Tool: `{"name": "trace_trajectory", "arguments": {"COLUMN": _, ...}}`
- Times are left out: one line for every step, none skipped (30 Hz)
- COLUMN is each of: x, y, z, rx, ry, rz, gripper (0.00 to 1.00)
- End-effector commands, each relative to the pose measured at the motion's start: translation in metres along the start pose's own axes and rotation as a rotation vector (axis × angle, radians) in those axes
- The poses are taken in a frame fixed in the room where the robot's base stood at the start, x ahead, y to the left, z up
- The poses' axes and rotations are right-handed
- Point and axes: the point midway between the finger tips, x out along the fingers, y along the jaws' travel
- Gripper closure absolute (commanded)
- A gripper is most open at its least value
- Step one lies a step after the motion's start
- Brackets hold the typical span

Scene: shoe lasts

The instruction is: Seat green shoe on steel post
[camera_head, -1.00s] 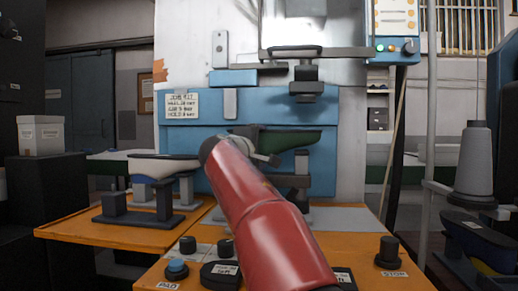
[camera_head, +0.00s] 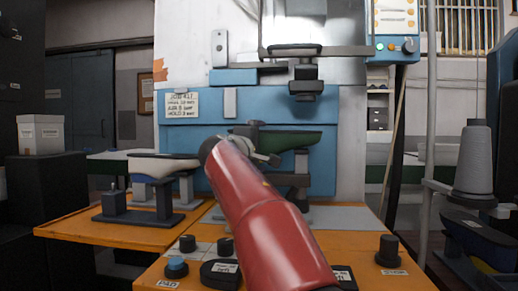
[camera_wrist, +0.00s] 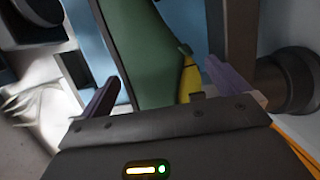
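The green shoe (camera_head: 292,141) lies level at the top of the steel post (camera_head: 301,165) in front of the blue machine. Whether it is fully down on the post is partly hidden by my arm. My gripper (camera_head: 266,158) is at the shoe's left part in the head view. In the wrist view the green shoe (camera_wrist: 150,45), with a yellow patch, lies between the two spread fingers of my gripper (camera_wrist: 163,80). Gaps show between the shoe and both fingers, so the gripper looks open.
A white-topped shoe (camera_head: 165,167) sits on a dark stand (camera_head: 140,217) on the orange table (camera_head: 80,226) at left. A press head (camera_head: 305,88) hangs above the green shoe. Knobs, including a black one (camera_head: 388,250), stand on the front orange panel. A grey cone (camera_head: 477,160) is at right.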

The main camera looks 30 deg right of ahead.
Motion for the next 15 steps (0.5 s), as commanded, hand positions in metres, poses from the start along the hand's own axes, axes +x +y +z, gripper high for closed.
{"name": "trace_trajectory", "arguments": {"x": 0.000, "y": 0.000, "z": 0.000, "rx": 0.000, "ry": 0.000, "rz": -0.001, "gripper": 0.00}}
{"name": "trace_trajectory", "arguments": {"x": 0.001, "y": -0.003, "z": -0.001, "rx": -0.001, "ry": 0.000, "rz": -0.005, "gripper": 0.00}}
{"name": "trace_trajectory", "arguments": {"x": 0.000, "y": -0.003, "z": -0.001, "rx": -0.001, "ry": 0.000, "rz": -0.005, "gripper": 0.00}}
{"name": "trace_trajectory", "arguments": {"x": -0.001, "y": -0.003, "z": -0.001, "rx": -0.001, "ry": 0.000, "rz": -0.005, "gripper": 0.00}}
{"name": "trace_trajectory", "arguments": {"x": -0.003, "y": -0.003, "z": -0.001, "rx": -0.001, "ry": 0.001, "rz": -0.004, "gripper": 0.00}}
{"name": "trace_trajectory", "arguments": {"x": -0.007, "y": -0.003, "z": -0.002, "rx": -0.001, "ry": 0.002, "rz": -0.004, "gripper": 0.00}}
{"name": "trace_trajectory", "arguments": {"x": -0.011, "y": -0.003, "z": -0.002, "rx": -0.001, "ry": 0.003, "rz": -0.004, "gripper": 0.00}}
{"name": "trace_trajectory", "arguments": {"x": -0.015, "y": -0.003, "z": -0.002, "rx": 0.000, "ry": 0.003, "rz": -0.003, "gripper": 0.00}}
{"name": "trace_trajectory", "arguments": {"x": -0.022, "y": -0.003, "z": -0.001, "rx": 0.000, "ry": 0.003, "rz": -0.002, "gripper": 0.00}}
{"name": "trace_trajectory", "arguments": {"x": -0.027, "y": -0.003, "z": -0.001, "rx": 0.000, "ry": 0.003, "rz": -0.002, "gripper": 0.00}}
{"name": "trace_trajectory", "arguments": {"x": -0.033, "y": -0.003, "z": -0.001, "rx": 0.000, "ry": 0.004, "rz": -0.002, "gripper": 0.00}}
{"name": "trace_trajectory", "arguments": {"x": -0.040, "y": -0.002, "z": -0.001, "rx": 0.000, "ry": 0.004, "rz": -0.001, "gripper": 0.00}}
{"name": "trace_trajectory", "arguments": {"x": -0.045, "y": -0.003, "z": -0.001, "rx": -0.001, "ry": 0.003, "rz": -0.001, "gripper": 0.00}}
{"name": "trace_trajectory", "arguments": {"x": -0.051, "y": -0.002, "z": -0.001, "rx": -0.001, "ry": 0.003, "rz": -0.001, "gripper": 0.00}}
{"name": "trace_trajectory", "arguments": {"x": -0.057, "y": -0.002, "z": -0.001, "rx": -0.001, "ry": 0.004, "rz": 0.000, "gripper": 0.00}}
